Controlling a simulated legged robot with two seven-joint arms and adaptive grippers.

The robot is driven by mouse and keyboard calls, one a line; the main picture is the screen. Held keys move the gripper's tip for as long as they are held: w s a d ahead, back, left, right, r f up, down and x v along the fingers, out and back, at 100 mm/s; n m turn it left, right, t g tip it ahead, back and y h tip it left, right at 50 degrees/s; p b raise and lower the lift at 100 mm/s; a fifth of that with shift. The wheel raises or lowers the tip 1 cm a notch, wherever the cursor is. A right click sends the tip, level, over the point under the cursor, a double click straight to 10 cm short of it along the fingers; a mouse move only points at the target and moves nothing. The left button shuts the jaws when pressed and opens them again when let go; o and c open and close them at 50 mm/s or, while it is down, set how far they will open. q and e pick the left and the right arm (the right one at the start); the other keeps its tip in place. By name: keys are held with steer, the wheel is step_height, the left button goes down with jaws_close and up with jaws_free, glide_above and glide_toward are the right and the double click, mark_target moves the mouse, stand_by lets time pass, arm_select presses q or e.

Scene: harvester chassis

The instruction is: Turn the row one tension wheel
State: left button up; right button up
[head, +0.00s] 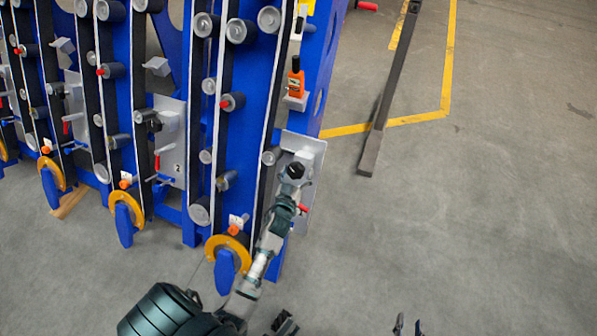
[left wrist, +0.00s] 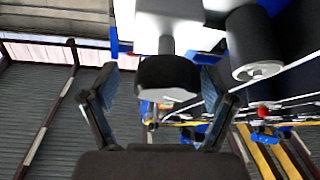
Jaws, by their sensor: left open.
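The row one tension wheel is a black knob on a short grey shaft in the left wrist view (left wrist: 168,76). It sticks out from a pale grey plate (head: 314,152) on the nearest blue row in the head view. My left gripper (head: 294,176) is at that plate, and in the head view it hides much of the wheel. In the left wrist view my left gripper (left wrist: 155,92) is open, one finger on each side of the wheel. Contact cannot be told. Of my right gripper (head: 408,325), two separated fingertips show at the bottom edge, apart from the machine.
A grey roller (left wrist: 255,45) stands close to the right of the wheel. A red-tipped lever (head: 304,208) is just below my left gripper. A dark beam (head: 385,105) lies on the floor; the right-hand floor is clear.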

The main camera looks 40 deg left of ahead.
arm_select(q)
steer(key=shift+a+f, duration=0.15)
steer(key=shift+a, duration=0.55)
steer(key=c, duration=0.7)
steer(key=shift+d, duration=0.3)
steer(key=c, duration=0.4)
steer(key=shift+d, duration=0.35)
steer(key=shift+c, duration=0.3)
steer(key=shift+a, duration=0.35)
arm_select(e)
steer(key=shift+a, duration=0.4)
arm_select(q)
steer(key=shift+d, duration=0.1)
arm_select(e)
steer(key=shift+d, duration=0.15)
arm_select(q)
steer(key=shift+r, duration=0.2)
arm_select(e)
steer(key=shift+f, duration=0.15)
